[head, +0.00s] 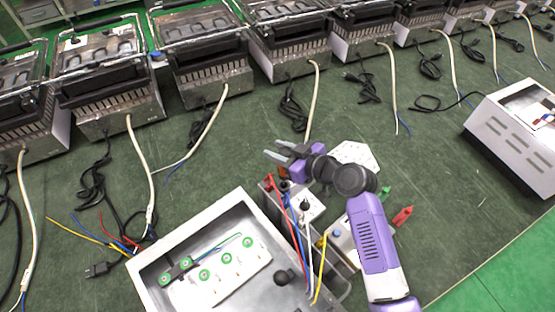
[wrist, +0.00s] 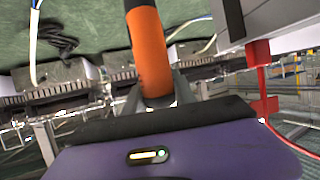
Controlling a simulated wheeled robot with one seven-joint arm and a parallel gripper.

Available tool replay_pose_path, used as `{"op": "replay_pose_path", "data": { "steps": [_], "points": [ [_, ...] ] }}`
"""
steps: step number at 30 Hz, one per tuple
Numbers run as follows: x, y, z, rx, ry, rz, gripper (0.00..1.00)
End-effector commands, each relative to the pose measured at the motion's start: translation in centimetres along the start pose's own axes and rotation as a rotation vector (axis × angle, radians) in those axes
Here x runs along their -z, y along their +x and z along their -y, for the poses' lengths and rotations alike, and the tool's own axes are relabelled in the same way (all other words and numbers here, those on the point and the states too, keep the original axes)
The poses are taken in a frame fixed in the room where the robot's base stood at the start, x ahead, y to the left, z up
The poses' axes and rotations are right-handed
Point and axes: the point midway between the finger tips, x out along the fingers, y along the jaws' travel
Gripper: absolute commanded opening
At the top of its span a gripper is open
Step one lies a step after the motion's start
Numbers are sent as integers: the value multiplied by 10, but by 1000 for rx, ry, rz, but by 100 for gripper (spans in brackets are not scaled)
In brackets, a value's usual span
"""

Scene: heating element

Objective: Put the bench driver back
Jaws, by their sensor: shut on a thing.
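My gripper (head: 277,151) is in the middle of the head view, above the bench and just behind the open metal box (head: 160,262). In the wrist view the orange and black handle of the bench driver (wrist: 149,50) stands between my grey fingers (wrist: 158,98), which are shut on it. The handle looks nearly upright in that view, and its top runs out of the picture. In the head view the driver is mostly hidden by my gripper and arm; I cannot make out its tip or its holder.
Red, blue, white and yellow wires (head: 302,235) rise beside the box, close under my arm. A red clip (head: 402,216) lies to the right. A row of metal heating units (head: 205,72) with cables lines the back. A white slotted case (head: 495,150) stands right.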

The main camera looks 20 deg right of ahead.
Motion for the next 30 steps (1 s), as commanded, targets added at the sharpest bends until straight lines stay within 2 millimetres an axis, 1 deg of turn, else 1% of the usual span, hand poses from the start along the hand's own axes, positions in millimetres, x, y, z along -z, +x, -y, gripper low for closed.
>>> {"op": "replay_pose_path", "data": {
  "steps": [4,9,12,21,30],
  "points": [
    [-8,4,0,-1,2,-2,0],
    [-30,13,0,0,3,-1,0],
    [-37,16,0,-1,2,-2,0],
    [-39,16,0,-2,0,-3,0],
    [-46,19,0,-1,0,-3,0]
  ]
}}
